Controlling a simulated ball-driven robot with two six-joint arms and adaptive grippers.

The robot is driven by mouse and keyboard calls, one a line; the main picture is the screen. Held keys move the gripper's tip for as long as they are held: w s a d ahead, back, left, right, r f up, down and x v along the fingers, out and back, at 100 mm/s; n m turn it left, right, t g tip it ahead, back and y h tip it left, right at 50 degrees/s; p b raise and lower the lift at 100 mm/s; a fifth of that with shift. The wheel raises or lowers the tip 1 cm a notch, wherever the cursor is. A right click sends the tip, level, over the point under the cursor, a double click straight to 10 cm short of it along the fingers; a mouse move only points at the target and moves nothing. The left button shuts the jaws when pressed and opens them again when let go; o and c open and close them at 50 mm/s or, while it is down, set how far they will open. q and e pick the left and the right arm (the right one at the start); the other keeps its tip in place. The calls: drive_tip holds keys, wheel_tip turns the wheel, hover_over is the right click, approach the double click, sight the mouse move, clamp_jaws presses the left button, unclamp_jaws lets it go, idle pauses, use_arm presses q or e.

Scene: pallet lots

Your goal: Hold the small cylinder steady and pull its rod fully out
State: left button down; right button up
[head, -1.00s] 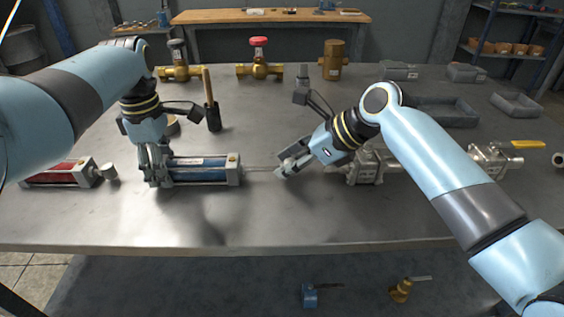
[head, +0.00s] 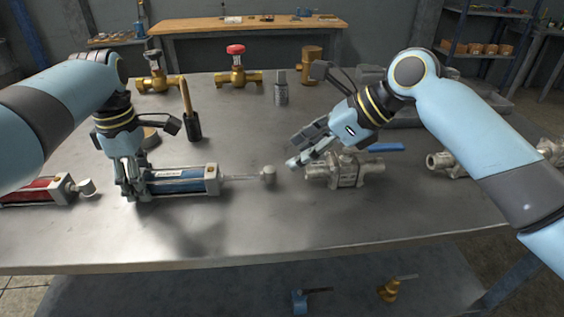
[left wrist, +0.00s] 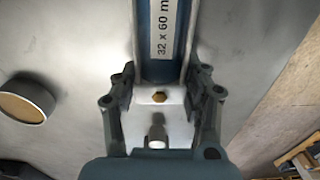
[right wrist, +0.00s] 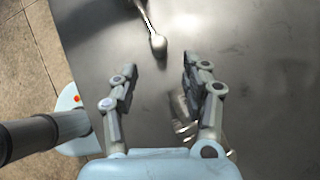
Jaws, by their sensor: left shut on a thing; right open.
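The small blue cylinder (head: 180,181) lies on the metal table, its rod (head: 240,178) sticking out to the right with a round grey end (head: 268,175). My left gripper (head: 132,190) is shut on the cylinder's left end block, which also shows between the fingers in the left wrist view (left wrist: 160,98). A label reading "32 x 60 m" is on the blue body (left wrist: 163,30). My right gripper (head: 296,160) is open and empty, just right of the rod end and apart from it. In the right wrist view the rod end (right wrist: 158,44) lies ahead of the open fingers (right wrist: 156,82).
A red cylinder (head: 35,190) lies at the far left. A grey valve (head: 345,170) with a blue handle sits right of and below my right gripper. The table's front strip is clear.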

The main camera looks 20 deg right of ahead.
drive_tip(key=shift+v, duration=1.7)
use_arm(q)
drive_tip(key=c, duration=0.6)
unclamp_jaws()
drive_tip(key=shift+r, duration=0.1)
